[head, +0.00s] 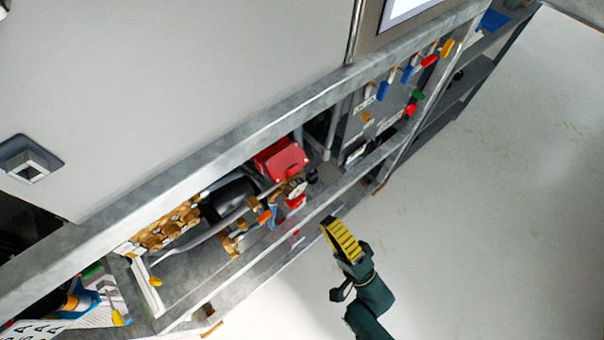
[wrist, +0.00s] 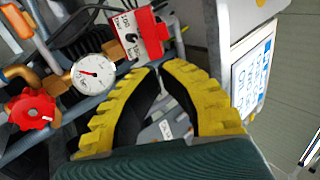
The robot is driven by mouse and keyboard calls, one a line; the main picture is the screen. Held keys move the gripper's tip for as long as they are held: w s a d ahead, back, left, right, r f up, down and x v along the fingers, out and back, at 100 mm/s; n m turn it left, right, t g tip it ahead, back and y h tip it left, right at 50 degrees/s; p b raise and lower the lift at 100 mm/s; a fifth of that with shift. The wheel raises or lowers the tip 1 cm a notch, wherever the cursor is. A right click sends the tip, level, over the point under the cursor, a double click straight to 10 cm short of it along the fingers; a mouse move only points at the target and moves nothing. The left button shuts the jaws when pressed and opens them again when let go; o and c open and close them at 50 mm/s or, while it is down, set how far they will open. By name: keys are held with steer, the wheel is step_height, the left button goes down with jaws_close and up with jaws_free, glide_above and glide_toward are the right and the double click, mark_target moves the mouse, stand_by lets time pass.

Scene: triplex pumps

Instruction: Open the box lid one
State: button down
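My gripper (head: 343,241) hangs in front of the pump frame in the head view, apart from it. In the wrist view its yellow ribbed fingers (wrist: 160,69) curve together, with tips nearly meeting and nothing visible held between them. A red box (head: 281,160) sits inside the frame; it also shows in the wrist view (wrist: 138,34), beyond the fingertips, with white labels and a dark knob on its face. Its face looks closed. I cannot tell for certain whether this is box lid one.
A pressure gauge (wrist: 93,74) and a red hand wheel (wrist: 32,109) are left of the fingers. Metal rails (head: 330,195) run along the frame's front. A panel with coloured handles (head: 395,85) is at upper right. Open floor (head: 500,200) lies to the right.

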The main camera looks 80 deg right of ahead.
mark_target(297, 171)
steer(key=b+x, duration=0.2)
steer(key=x, duration=1)
steer(key=shift+w+r, duration=0.1)
steer(key=shift+a+r+p, duration=0.1)
steer(key=shift+r+p, duration=0.2)
steer(key=shift+p, duration=0.55)
steer(key=shift+g, duration=0.3)
